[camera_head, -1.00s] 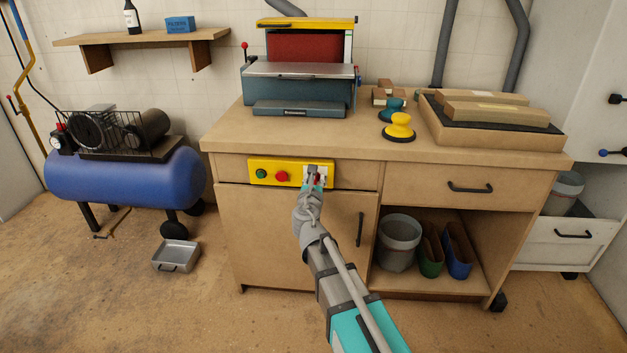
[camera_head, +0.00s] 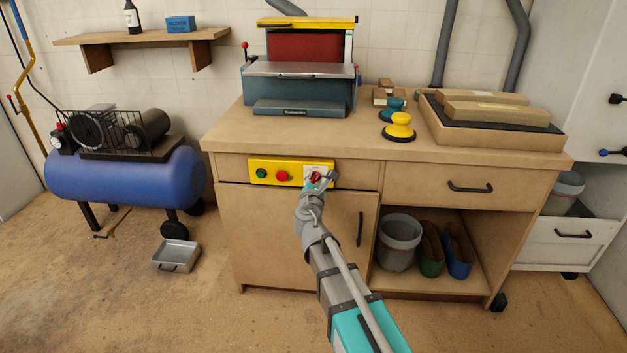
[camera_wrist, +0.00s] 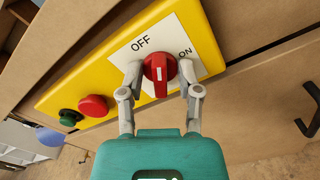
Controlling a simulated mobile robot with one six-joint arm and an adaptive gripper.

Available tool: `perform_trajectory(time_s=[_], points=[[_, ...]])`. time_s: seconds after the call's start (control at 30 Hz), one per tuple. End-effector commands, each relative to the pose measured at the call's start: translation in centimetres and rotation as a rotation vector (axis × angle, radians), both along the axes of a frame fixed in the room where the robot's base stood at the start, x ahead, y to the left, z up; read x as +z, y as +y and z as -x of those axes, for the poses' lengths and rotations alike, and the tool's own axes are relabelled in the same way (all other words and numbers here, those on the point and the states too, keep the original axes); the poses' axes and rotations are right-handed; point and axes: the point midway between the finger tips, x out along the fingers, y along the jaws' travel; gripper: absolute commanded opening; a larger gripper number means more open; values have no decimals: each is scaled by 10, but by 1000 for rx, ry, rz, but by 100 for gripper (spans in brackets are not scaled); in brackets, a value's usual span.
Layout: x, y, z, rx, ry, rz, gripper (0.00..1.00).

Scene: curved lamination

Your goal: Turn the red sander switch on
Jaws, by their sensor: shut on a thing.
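The red sander switch (camera_wrist: 159,62) is a rotary knob on a white plate marked OFF and ON, at the right end of a yellow panel (camera_wrist: 70,85). In the head view the switch (camera_head: 315,177) is partly covered by my gripper (camera_head: 319,179). In the wrist view my gripper (camera_wrist: 160,73) has one finger on each side of the knob and is shut on it. The knob's grip, with a white mark, runs upright in that view. Its upper end lies between the OFF and ON labels.
A red button (camera_head: 282,176) and a green button (camera_head: 261,173) sit left of the switch on the panel. The panel is on the front of the workbench (camera_head: 225,140), below the sander (camera_head: 300,90). A drawer handle (camera_head: 470,188) juts out to the right.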

Motion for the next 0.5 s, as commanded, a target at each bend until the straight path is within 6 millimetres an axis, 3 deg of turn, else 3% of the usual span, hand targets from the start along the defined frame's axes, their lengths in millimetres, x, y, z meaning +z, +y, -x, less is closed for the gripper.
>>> perform_trajectory(time_s=[0.5], points=[[-1, -1, -1, 1, -15, -492, 0]])
